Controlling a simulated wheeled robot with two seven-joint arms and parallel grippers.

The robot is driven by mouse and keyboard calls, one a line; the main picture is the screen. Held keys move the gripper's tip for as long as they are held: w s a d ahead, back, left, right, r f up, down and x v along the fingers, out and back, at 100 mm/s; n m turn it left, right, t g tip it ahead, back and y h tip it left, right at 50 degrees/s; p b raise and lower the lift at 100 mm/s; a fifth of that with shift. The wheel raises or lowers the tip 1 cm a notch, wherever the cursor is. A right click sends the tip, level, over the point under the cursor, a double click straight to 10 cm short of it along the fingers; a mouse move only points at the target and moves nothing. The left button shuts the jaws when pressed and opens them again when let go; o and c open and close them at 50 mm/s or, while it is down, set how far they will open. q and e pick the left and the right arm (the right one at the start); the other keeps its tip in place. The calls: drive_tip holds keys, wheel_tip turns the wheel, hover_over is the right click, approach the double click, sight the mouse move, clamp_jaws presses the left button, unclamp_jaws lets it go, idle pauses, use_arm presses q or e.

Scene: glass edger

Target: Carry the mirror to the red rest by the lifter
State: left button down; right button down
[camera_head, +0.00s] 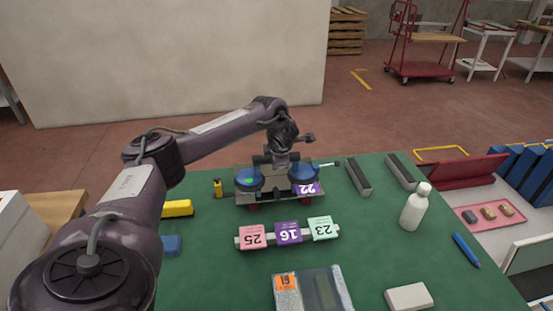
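My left arm reaches in from the left, and its gripper (284,157) is over the two-cup lifter. The arm hides its fingers and any grip on the lifter's handle. The lifter's two blue cups (249,178) sit on a flat greyish plate (277,195), which may be the mirror. A purple tag "22" (307,188) is at the plate's right front. Small red supports (253,207) show beneath its front edge; any gap between them cannot be told. Another grey panel (325,290) with an orange tag "19" lies at the bottom front. My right gripper is not in view.
A tag block (239,242) with pink, purple and green tags stands in front of the plate. A white bottle (415,207), a white block (408,297) and two grey bars (358,177) are to the right. A yellow block (177,208) is left. Some green mat (390,255) is clear.

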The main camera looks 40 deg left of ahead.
use_arm(q)
drive_tip(key=shift+w, duration=0.1)
idle(0.6)
drive_tip(key=c, duration=1.4)
unclamp_jaws()
drive_tip(key=o, duration=0.4)
drive_tip(key=shift+d, duration=0.1)
drive_tip(key=shift+s+f, duration=0.25)
drive_tip(key=shift+f, duration=0.05)
drive_tip(key=b+v, duration=0.1)
drive_tip(key=v, duration=0.7)
drive_tip(key=shift+w+r, duration=0.1)
drive_tip(key=shift+r, duration=0.1)
